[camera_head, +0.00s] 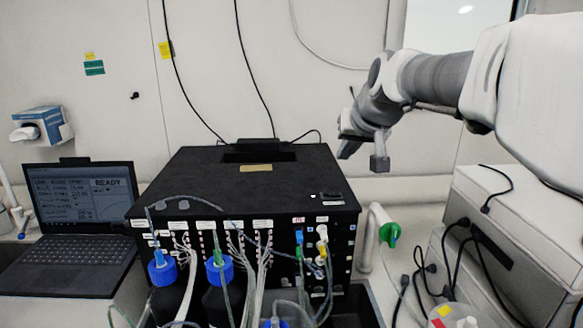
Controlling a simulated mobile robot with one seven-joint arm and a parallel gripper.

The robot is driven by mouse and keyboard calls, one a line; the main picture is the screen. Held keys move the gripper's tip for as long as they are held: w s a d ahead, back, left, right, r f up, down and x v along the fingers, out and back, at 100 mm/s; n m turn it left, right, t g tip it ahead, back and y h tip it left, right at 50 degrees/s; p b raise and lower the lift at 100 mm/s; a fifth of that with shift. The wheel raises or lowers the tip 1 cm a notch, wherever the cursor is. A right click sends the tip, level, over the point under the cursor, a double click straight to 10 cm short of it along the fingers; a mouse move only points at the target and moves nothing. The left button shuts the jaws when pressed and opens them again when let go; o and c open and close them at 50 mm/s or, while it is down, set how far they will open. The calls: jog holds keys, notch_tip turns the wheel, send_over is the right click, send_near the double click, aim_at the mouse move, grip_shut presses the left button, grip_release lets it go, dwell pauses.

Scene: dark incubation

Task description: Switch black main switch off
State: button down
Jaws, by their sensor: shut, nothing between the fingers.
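A black box-shaped instrument (200,185) stands in the middle of the view. On its top, near the front right corner, is a small raised black part (331,199) with a white mark beside it. It may be the black main switch, but it is too small to tell its position. My gripper (380,163) hangs in the air above and behind the right side of the instrument. It points down, is shut and empty, and is apart from the instrument.
Tubes, cables and blue-capped bottles (162,266) crowd the instrument's front. A laptop (75,225) showing "READY" is at the left. A green-ended white pipe (389,234) stands right of the instrument. White equipment boxes (520,215) with cables are at the far right.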

send_over(332, 193)
jog(key=f, duration=0.4)
jog(key=s+f, duration=0.1)
jog(key=f, duration=0.2)
jog(key=shift+a+p, duration=0.15)
jog(key=shift+p, duration=0.2)
notch_tip(332, 193, down, 2)
jog(key=shift+a+f, duration=0.15)
jog(key=shift+f, duration=0.05)
jog(key=shift+a+f, duration=0.1)
jog(key=shift+f, duration=0.5)
